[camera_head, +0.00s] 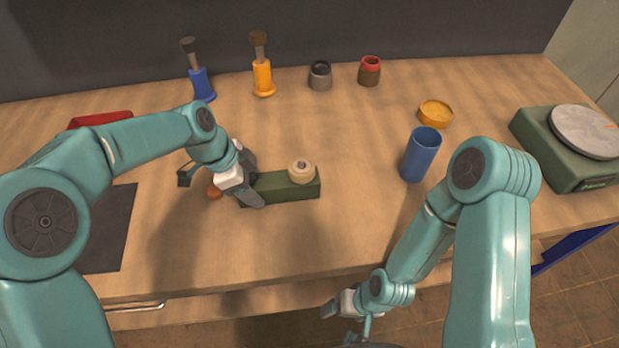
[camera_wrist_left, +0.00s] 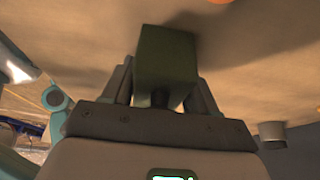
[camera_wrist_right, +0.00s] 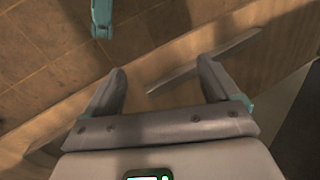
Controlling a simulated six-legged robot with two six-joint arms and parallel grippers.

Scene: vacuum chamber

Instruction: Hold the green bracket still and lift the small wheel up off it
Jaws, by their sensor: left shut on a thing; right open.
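The green bracket (camera_head: 290,190) is a long block lying on the wooden table in the head view. The small wheel (camera_head: 301,172), cream with a dark centre, sits on top near its right end. My left gripper (camera_head: 252,186) is shut on the bracket's left end, and its fingers hide part of that end. The left wrist view shows the bracket (camera_wrist_left: 167,62) between the two fingers; the wheel is not visible there. My right gripper (camera_head: 338,305) is low at the table's front edge, away from the bracket. The right wrist view shows its fingers (camera_wrist_right: 160,85) open and empty.
A blue cup (camera_head: 421,155) stands right of the bracket, with a yellow dish (camera_head: 435,114) behind it. A scale (camera_head: 570,150) is at the far right. Brushes in blue (camera_head: 201,85) and orange holders (camera_head: 263,78) and two jars stand at the back. The table before the bracket is clear.

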